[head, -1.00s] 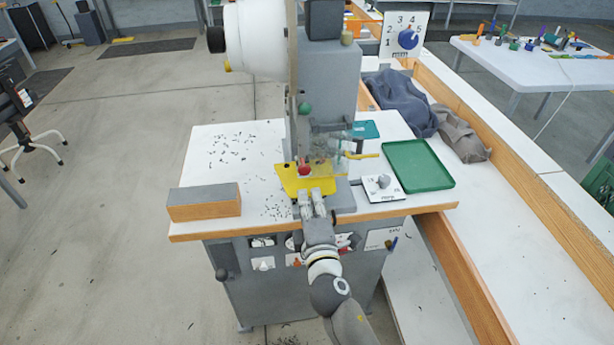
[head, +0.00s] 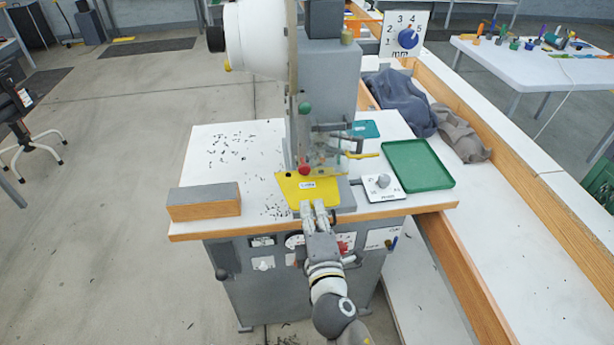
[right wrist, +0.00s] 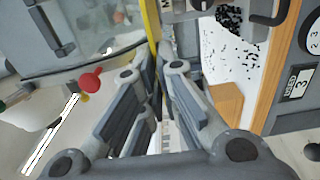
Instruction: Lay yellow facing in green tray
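The yellow facing (head: 290,187) is a flat yellow piece with a white label, at the front of the press, below its clear guard. In the right wrist view the facing (right wrist: 150,18) shows edge-on as a thin strip running into the fingertips. My right gripper (head: 312,206) is shut on the facing's near edge; its fingers (right wrist: 160,62) close around that edge in the right wrist view. The green tray (head: 418,166) lies empty on the right part of the press table. My left gripper is not in view.
The press (head: 330,80) has a red knob (head: 304,171) just above the facing. A white dial plate (head: 383,188) lies between press and green tray. A wooden block (head: 204,201) sits at the front left. A small teal tray (head: 364,129) lies behind. Dark scraps litter the table.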

